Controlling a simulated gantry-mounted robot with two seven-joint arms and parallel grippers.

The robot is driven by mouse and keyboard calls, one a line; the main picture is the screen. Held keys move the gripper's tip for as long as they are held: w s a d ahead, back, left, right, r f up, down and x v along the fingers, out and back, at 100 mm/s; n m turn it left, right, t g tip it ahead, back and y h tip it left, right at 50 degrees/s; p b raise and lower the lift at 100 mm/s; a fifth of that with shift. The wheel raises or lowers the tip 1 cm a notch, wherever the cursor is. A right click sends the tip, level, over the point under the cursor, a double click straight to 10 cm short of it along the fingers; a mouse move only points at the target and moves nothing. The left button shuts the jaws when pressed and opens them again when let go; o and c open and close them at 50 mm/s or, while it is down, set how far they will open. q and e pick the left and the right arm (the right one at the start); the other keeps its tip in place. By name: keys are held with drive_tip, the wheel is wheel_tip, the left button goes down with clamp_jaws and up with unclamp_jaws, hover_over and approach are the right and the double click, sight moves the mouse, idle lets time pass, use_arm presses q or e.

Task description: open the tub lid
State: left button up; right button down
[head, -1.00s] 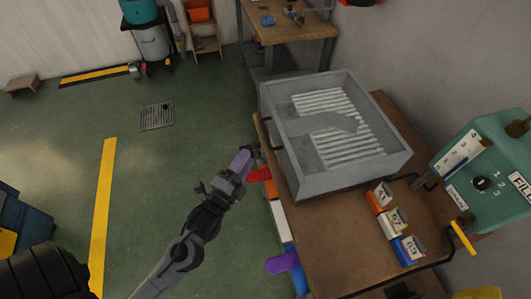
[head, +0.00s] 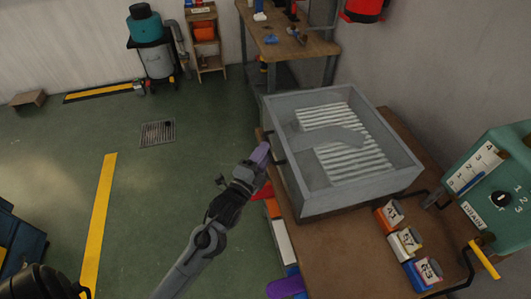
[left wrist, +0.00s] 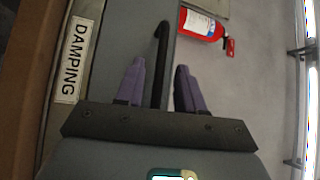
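A grey rectangular tub (head: 345,194) stands on the brown bench, with a ribbed pale surface inside its rim. I cannot tell a separate lid from the tub in the head view. A dark handle (head: 279,150) is on its left side. My left gripper (head: 262,153), with purple fingers, is at this handle. In the left wrist view a dark bar handle (left wrist: 161,50) runs between the fingers of my left gripper (left wrist: 160,82), with gaps on both sides; the gripper is open. A "DAMPING" label (left wrist: 77,60) shows beside it.
Three labelled blocks (head: 405,243) lie on the bench (head: 345,255) in front of the tub. A green machine (head: 500,185) with a dial and yellow-handled crank (head: 484,258) stands at right. A purple item (head: 286,287) is by the bench's left edge.

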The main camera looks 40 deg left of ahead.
use_arm(q)
drive_tip(key=shift+w+a+r, duration=0.1)
drive_tip(key=shift+w+a, duration=0.05)
drive_tip(key=shift+w, duration=0.5)
clamp_jaws()
